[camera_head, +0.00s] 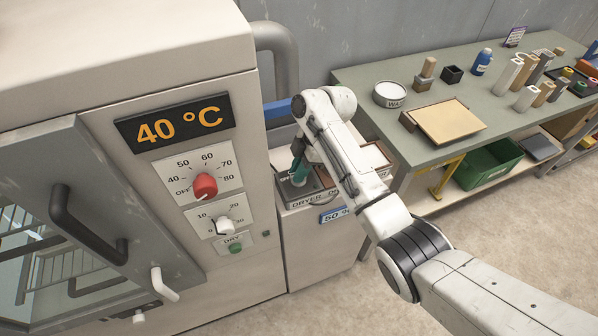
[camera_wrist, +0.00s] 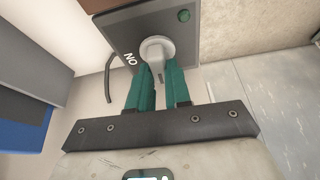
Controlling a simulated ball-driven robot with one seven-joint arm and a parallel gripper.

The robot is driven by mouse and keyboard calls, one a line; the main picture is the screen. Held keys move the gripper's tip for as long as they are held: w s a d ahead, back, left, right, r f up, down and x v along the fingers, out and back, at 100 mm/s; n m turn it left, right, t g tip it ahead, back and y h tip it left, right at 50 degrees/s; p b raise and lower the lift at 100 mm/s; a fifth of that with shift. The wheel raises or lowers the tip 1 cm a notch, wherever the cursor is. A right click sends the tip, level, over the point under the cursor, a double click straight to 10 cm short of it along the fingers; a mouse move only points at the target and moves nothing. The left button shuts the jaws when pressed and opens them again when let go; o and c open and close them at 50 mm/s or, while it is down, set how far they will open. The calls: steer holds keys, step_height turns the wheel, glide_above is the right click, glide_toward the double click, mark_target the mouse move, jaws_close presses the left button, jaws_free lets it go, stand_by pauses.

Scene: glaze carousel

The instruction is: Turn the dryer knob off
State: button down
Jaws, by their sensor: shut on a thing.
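The dryer knob (camera_wrist: 157,50) is pale grey with a round base and a narrow grip bar. It sits on a dark panel (camera_wrist: 118,32) with "ON" lettering beside it, seen upside down in the wrist view. My gripper (camera_wrist: 158,78) has its teal fingers shut on the knob's bar, one on each side. In the head view my gripper (camera_head: 298,174) reaches down to the dark panel on the dryer unit (camera_head: 318,248), and the knob is hidden there. The unit's front edge carries partly covered "DRYER" lettering.
A kiln-like cabinet with a 40 °C display (camera_head: 176,123), a red dial (camera_head: 204,186) and a white dial (camera_head: 222,226) stands left. A green work table (camera_head: 415,150) with several pots and blocks stands right. A green lamp (camera_wrist: 184,15) is on the panel. Open floor lies in front.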

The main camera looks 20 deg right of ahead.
steer(key=shift+n, duration=0.4)
steer(key=c, duration=1.1)
jaws_free()
steer(key=shift+o, duration=0.2)
steer(key=shift+r, duration=0.1)
steer(key=v, duration=1)
steer(key=shift+r, duration=0.3)
steer(key=shift+w+d, duration=0.15)
